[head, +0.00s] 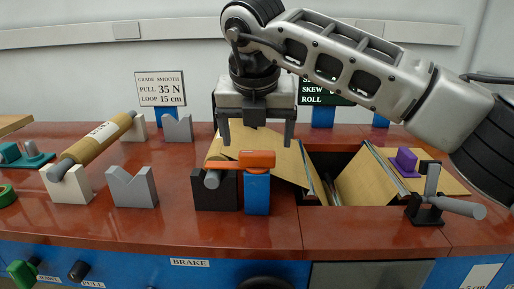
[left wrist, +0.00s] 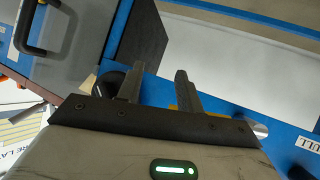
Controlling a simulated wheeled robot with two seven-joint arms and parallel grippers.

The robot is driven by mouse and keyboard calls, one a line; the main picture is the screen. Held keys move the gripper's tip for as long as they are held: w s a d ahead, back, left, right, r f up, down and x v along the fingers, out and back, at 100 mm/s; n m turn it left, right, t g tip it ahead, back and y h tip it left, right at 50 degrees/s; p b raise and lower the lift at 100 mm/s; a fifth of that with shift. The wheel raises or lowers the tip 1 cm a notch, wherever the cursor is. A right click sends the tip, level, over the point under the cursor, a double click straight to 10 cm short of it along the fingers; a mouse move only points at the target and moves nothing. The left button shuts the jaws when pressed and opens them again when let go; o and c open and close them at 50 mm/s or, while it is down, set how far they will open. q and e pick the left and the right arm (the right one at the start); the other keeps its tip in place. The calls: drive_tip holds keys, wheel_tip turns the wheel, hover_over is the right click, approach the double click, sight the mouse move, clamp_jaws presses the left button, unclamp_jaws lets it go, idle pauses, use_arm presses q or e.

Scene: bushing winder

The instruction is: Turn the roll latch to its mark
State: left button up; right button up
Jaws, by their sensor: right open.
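An orange lever (head: 256,159), which looks like the roll latch, lies level across the top of a blue post (head: 257,193) beside a black cradle block (head: 213,196). A grey shaft end (head: 212,179) rests in that block. My right gripper (head: 256,144) is open with its fingers pointing down, one to each side of the lever's span. No contact is clear. I cannot make out a mark for the latch. My left gripper shows only in the left wrist view (left wrist: 157,76); its fingers are apart and empty, near the blue front panel.
A tan roll (head: 97,143) lies on white V-blocks at the left. A grey V-block (head: 133,188) stands in front. A well with tan sheet (head: 363,178) opens right of the post. A grey-handled crank (head: 445,203) and purple piece (head: 406,162) are further right.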

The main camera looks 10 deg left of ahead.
drive_tip(key=v, duration=1.1)
drive_tip(key=shift+r, duration=0.25)
